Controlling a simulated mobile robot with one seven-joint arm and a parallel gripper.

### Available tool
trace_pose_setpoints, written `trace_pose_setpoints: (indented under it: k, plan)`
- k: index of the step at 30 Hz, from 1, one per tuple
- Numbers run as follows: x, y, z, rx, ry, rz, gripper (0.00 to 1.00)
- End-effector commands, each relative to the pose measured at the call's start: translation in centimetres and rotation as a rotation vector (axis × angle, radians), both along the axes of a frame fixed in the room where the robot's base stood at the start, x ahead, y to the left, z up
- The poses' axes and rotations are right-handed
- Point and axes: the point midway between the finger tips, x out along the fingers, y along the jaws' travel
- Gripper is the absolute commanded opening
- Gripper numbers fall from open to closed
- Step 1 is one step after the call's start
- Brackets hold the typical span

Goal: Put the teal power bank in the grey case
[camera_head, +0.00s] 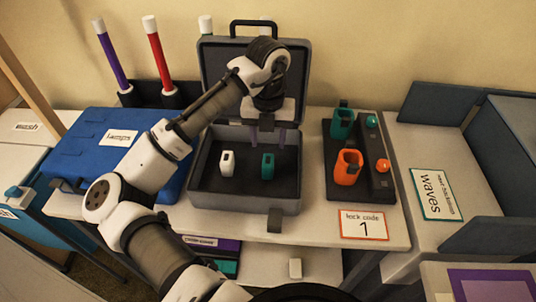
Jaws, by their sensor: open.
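The grey case (198,198) stands open on the table, its lid raised at the back. A small teal block (268,167), which looks like the teal power bank, stands upright on the dark floor of the case, right of the middle. A similar white block (227,163) stands to its left in the case. My gripper (268,140) is open, pointing down over the back part of the case. Its fingers appear apart and empty, behind and above the teal block in the picture. My arm hides part of the lid.
Right of the case, a dark tray (351,191) holds a teal item (342,123) and an orange item (347,168). A "lock code 1" card (364,225) lies in front. A closed blue case (80,150) stands left. Purple (111,52) and red (159,55) sticks stand behind.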

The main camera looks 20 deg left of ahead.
Motion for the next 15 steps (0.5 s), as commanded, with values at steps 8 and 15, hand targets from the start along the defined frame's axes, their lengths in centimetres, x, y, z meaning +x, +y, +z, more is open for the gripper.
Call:
trace_pose_setpoints:
  k: [8,15]
  plan:
    - [0.0,0.0,2.4,0.000,0.000,0.001,0.49]
    - [0.0,0.0,2.5,-0.001,0.001,0.001,0.49]
